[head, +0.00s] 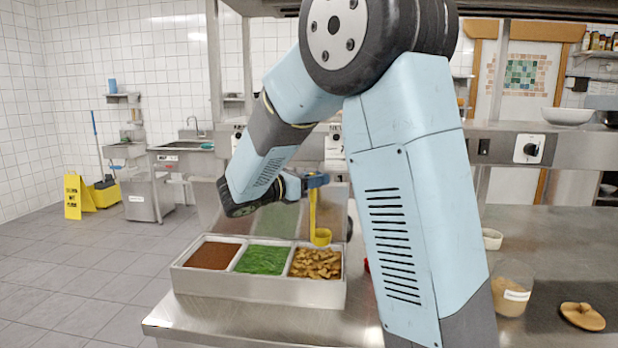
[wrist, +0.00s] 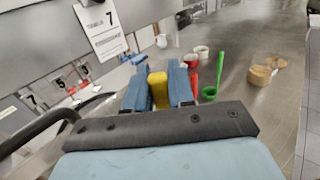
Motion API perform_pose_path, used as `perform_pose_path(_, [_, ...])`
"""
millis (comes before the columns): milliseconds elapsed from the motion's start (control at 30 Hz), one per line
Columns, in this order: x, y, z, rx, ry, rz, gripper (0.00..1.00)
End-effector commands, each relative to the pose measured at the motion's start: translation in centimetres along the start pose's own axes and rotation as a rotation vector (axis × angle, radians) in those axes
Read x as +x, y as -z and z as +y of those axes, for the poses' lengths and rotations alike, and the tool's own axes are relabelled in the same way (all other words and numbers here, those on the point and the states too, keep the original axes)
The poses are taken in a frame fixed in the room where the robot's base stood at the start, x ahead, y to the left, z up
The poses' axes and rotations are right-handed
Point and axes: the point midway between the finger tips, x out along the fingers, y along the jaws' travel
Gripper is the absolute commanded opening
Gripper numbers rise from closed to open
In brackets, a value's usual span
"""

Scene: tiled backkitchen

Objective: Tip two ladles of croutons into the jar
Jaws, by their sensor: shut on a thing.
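My gripper (head: 315,181) is shut on the handle of a yellow ladle (head: 313,208), which hangs nearly upright. The ladle's cup (head: 320,237) is at the back edge of the crouton compartment; I cannot tell whether it touches the croutons or holds any. The croutons (head: 316,264) fill the right compartment of a steel tray (head: 258,287). In the wrist view the yellow handle (wrist: 159,91) sits between the blue fingers. The labelled clear jar (head: 512,289) stands right of my arm, with tan contents visible. It also shows in the wrist view (wrist: 260,75).
The tray's other compartments hold brown crumbs (head: 212,255) and green bits (head: 263,260). A round wooden lid (head: 582,317) lies right of the jar. A green ladle (wrist: 215,78), a red-handled utensil (wrist: 192,70) and a white bowl (head: 492,239) stand on the counter. An overhead shelf crosses above.

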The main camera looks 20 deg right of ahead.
Motion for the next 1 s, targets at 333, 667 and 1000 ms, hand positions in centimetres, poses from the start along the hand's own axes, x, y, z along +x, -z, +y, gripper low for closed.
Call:
perform_pose_path(333, [-1.3,2.9,0.5,-0.004,-0.023,0.000,0.00])
perform_pose_path(667, [-1.4,6.1,0.5,-0.003,-0.025,0.000,0.00])
perform_pose_path(1000, [-1.4,9.2,0.5,-0.003,-0.025,0.000,0.00])
